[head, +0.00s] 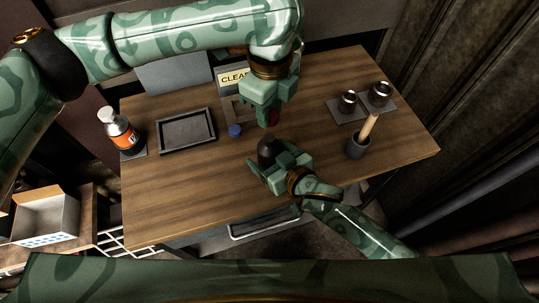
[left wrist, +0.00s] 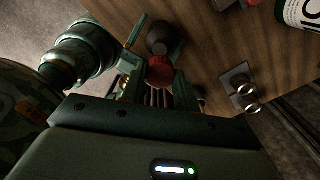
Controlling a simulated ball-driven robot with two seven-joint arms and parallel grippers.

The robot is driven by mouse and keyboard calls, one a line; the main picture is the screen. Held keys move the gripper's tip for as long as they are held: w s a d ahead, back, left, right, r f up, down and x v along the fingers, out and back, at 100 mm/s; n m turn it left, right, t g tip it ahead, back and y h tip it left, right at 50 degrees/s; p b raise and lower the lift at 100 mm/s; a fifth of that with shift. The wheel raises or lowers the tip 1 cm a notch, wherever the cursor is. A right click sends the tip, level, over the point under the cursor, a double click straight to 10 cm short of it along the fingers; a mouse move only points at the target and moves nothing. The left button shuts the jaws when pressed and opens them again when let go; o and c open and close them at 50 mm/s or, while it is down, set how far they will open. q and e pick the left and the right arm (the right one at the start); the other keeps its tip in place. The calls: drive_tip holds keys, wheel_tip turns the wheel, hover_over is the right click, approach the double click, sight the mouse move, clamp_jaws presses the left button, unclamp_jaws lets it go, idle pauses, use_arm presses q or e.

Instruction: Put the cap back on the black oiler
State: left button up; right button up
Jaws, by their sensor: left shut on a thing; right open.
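The black oiler (head: 267,149) stands on the wooden bench near its middle. My right gripper (head: 268,171) is open, with its fingers close beside the oiler; I cannot tell whether they touch it. My left gripper (head: 265,112) is shut on a red cap (head: 273,118), above and behind the oiler. In the left wrist view the red cap (left wrist: 160,72) sits at the fingertips, with the dark oiler (left wrist: 165,38) close beyond it. The cap appears apart from the oiler. The left fingers partly hide the cap in the head view.
A grey tray (head: 187,145) and an orange-labelled bottle (head: 120,133) stand at left. A small blue object (head: 235,130) lies near the oiler. The front left bench is clear.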

drive_tip(key=c, duration=1.5)
use_arm(q)
hover_over(269, 138)
drive_tip(key=shift+f, duration=2.5)
drive_tip(key=shift+d+f, duration=0.1)
drive_tip(key=shift+f, duration=0.75)
drive_tip(key=shift+f, duration=0.55)
